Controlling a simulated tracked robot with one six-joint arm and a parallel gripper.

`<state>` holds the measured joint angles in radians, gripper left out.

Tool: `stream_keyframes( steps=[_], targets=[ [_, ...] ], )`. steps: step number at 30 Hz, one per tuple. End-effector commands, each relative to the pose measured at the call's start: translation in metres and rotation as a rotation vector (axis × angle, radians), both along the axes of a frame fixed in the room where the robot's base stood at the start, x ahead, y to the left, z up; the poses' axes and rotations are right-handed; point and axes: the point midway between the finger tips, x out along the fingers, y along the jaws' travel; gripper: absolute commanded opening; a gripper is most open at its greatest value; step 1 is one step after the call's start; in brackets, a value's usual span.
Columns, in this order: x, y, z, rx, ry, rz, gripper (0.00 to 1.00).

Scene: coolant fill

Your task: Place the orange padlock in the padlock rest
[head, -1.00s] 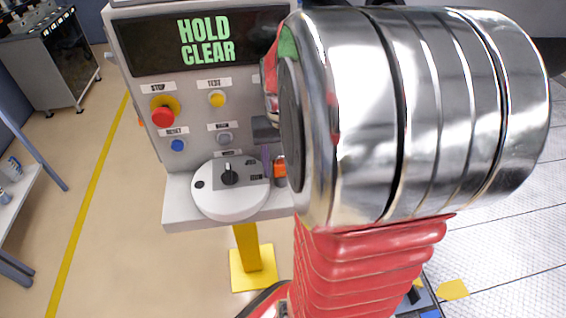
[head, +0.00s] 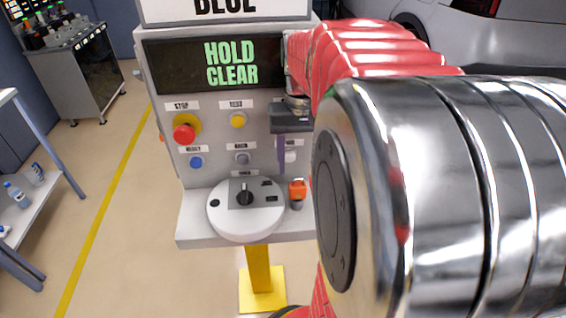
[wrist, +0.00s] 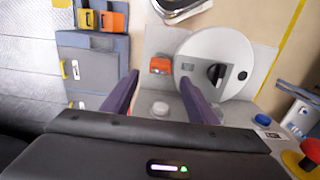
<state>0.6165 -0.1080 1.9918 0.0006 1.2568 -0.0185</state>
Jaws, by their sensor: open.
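The orange padlock (head: 297,190) stands on the console's ledge, just right of the round white dial, with a grey part directly below it. It also shows in the wrist view (wrist: 160,65), beyond my fingertips. I cannot tell whether the grey part is the padlock rest. My gripper (head: 284,158) is open and empty in front of the console, above the padlock and apart from it. In the wrist view its two purple fingers (wrist: 160,90) stand wide apart, with a white round knob (wrist: 160,109) seen between them.
The white dial (head: 246,213) with a black switch fills the ledge's middle. A red stop button (head: 184,131), a yellow button (head: 237,121) and a blue button (head: 196,162) are on the console. A blue-grey cabinet (wrist: 98,65) with orange and yellow items stands beside it.

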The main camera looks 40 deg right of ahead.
Motion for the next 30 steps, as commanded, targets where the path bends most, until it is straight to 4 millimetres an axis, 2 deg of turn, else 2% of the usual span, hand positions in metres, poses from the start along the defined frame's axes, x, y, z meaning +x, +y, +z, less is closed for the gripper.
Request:
stream_keyframes(
  steps=[3, 9, 26, 30],
  targets=[
    [0.0, 0.0, 0.018, -0.001, -0.002, 0.0, 0.53],
    [0.0, 0.0, 0.031, 0.001, 0.001, 0.0, 0.53],
    [0.0, 0.0, 0.031, 0.0, 0.0, 0.0, 0.53],
    [0.0, 0.008, 0.032, -0.007, -0.011, 0.017, 0.53]
  ],
)
